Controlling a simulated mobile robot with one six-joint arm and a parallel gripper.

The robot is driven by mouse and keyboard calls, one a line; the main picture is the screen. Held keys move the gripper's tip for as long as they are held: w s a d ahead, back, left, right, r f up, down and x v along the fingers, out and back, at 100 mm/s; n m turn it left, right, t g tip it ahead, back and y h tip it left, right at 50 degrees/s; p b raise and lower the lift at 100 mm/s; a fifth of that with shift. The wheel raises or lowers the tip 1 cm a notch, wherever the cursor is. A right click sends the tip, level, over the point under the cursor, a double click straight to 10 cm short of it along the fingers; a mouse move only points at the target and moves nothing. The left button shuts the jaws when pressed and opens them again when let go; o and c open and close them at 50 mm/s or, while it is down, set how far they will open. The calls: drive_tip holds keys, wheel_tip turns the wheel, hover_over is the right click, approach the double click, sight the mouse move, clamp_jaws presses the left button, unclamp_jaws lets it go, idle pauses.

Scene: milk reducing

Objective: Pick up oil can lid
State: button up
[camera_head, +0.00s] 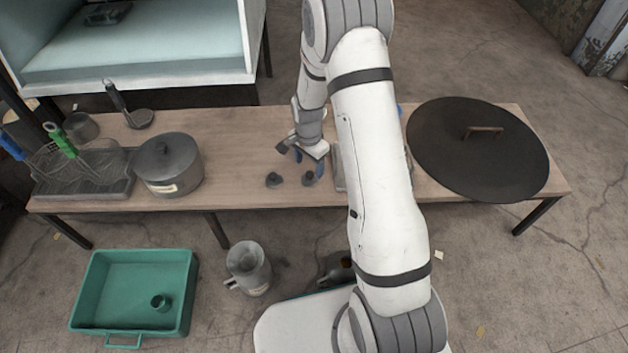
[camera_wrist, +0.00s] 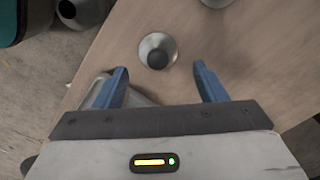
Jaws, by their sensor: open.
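Two small dark grey cone-shaped lids with knobs stand on the wooden table: a right lid (camera_head: 308,178) and a left lid (camera_head: 274,180). I cannot tell which one is the oil can lid. My gripper (camera_head: 309,164) is open and empty, with its blue fingers close to the right lid. In the wrist view, one lid (camera_wrist: 157,50) lies just beyond and between the open fingertips (camera_wrist: 164,67), apart from them. The other lid (camera_wrist: 217,2) is partly cut off at the top edge.
On the table (camera_head: 238,150) are a lidded pot (camera_head: 168,165), a dish rack (camera_head: 85,180) and a large dark round lid (camera_head: 478,160). A metal tray is partly behind my arm. A green crate (camera_head: 185,290) and a grey jug (camera_head: 248,268) are on the floor.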

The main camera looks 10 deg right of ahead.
drive_tip(key=f+b, duration=0.1)
drive_tip(key=f, duration=0.1)
drive_tip(key=f+b, duration=0.1)
drive_tip(key=f, duration=0.2)
drive_tip(key=shift+s+d+b, duration=0.1)
drive_tip(key=shift+s+b, duration=0.1)
drive_tip(key=shift+b, duration=0.2)
drive_tip(key=shift+c, duration=0.5)
drive_tip(key=shift+s, duration=0.1)
drive_tip(key=c, duration=1.3)
wheel_tip(320, 180, up, 10)
drive_tip(key=p, duration=0.5)
wheel_tip(320, 180, up, 10)
drive_tip(key=r+n, duration=0.1)
drive_tip(key=n, duration=1)
hover_over(310, 175)
drive_tip(key=shift+s+a+f, duration=0.3)
drive_tip(key=shift+s, duration=0.05)
